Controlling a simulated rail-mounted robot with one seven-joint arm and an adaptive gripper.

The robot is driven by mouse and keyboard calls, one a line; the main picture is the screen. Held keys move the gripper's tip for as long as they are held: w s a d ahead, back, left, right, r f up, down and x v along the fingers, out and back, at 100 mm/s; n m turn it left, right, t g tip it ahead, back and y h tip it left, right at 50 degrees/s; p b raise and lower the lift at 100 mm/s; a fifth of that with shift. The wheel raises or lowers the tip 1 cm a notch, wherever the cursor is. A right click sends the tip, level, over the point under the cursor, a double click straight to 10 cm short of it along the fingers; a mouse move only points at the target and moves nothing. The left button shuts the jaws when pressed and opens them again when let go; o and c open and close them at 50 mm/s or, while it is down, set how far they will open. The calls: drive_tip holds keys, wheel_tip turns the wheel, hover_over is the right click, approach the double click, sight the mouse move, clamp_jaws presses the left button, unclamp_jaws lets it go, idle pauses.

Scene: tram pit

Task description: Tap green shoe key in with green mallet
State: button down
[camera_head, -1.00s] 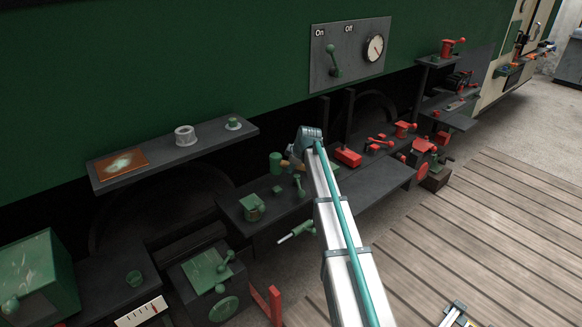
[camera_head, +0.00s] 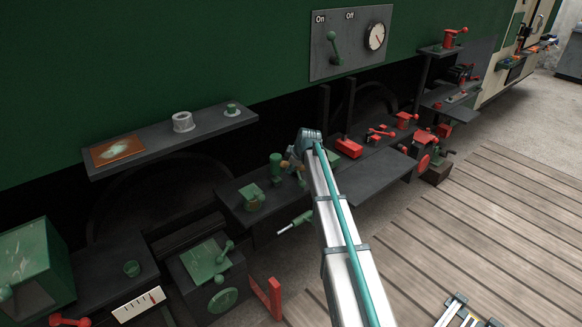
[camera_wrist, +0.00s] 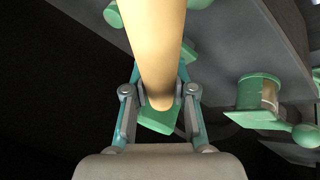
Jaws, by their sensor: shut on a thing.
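My gripper (camera_wrist: 160,110) is shut on the tan handle (camera_wrist: 154,45) of the green mallet. The handle runs up out of the wrist view. In the head view, the mallet's green head (camera_head: 276,165) is at the left of my gripper (camera_head: 290,165), low over the dark shelf; whether it touches anything is unclear. A green block (camera_wrist: 158,118) shows behind the handle's end in the wrist view. I cannot tell for sure which green part is the shoe key.
A green clamp-like fixture (camera_head: 252,196) stands on the dark shelf (camera_head: 268,222) left of the mallet. A green-handled tool (camera_head: 296,222) sticks out at the shelf's front edge. Red fixtures (camera_head: 350,148) stand at the right. The upper shelf (camera_head: 150,142) is above left.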

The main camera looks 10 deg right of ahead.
drive_tip(key=shift+f+b, duration=0.55)
drive_tip(key=shift+f, duration=0.2)
idle(0.9)
wheel_tip(320, 180, down, 4)
drive_tip(key=shift+r+b, duration=0.1)
drive_tip(key=shift+b, duration=1.05)
drive_tip(key=shift+r+p, duration=0.7)
drive_tip(key=shift+r, duration=0.7)
drive_tip(key=shift+r+p, duration=1.05)
drive_tip(key=shift+r, duration=1.5)
